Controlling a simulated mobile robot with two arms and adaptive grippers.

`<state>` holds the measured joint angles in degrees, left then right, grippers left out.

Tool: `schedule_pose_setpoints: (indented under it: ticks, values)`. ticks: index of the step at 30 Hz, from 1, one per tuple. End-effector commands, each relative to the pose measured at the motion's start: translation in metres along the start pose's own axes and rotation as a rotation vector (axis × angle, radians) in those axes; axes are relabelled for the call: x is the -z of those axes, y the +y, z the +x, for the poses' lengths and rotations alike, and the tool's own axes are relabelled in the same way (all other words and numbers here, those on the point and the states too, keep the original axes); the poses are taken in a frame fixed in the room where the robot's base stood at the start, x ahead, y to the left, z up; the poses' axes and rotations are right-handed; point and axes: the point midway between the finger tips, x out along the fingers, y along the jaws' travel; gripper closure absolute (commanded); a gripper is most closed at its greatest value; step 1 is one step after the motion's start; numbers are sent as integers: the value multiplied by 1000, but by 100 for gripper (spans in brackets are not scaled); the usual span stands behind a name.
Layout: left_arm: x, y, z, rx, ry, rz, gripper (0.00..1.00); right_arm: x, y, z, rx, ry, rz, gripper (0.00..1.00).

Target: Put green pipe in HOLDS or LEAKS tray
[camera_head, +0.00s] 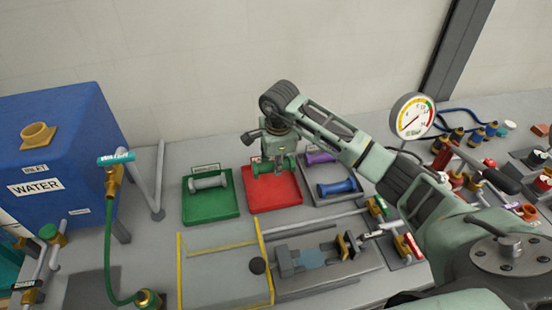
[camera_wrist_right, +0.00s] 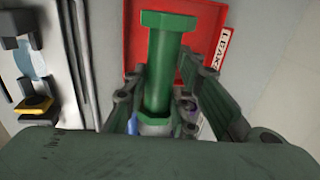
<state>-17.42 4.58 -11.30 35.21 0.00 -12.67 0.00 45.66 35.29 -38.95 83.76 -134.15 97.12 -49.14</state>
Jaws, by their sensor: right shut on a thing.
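My right gripper (camera_head: 276,170) is shut on the green pipe (camera_wrist_right: 162,65), a flanged pipe that shows between the fingers in the right wrist view. In the head view the gripper and pipe are over the red tray (camera_head: 285,200); whether the pipe touches it I cannot tell. The red tray also shows in the right wrist view (camera_wrist_right: 134,45), with a partly visible label starting "LEA" (camera_wrist_right: 223,48). The green tray (camera_head: 210,214) stands left of the red one and holds a grey pipe (camera_head: 208,183). Its label is too small to read. My left gripper is not in view.
A grey tray (camera_head: 338,201) with a blue pipe (camera_head: 337,187) and a purple pipe (camera_head: 320,158) is right of the red tray. A clear yellow-edged guard (camera_head: 222,268) and clamp fixture (camera_head: 315,258) stand in front. A pressure gauge (camera_head: 412,117) rises behind my right arm.

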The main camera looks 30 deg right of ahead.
Motion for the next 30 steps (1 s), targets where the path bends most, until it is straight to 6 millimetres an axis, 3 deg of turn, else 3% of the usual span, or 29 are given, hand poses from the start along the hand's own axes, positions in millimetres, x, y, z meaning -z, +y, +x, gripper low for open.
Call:
schedule_pose_setpoints:
  ticks: [6,21,30]
  values:
    - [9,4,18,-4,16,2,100,0,4,29,1,-1,2,100]
    - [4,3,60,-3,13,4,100,0,13,87,2,0,0,100]
    - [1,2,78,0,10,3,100,0,16,110,4,0,1,100]
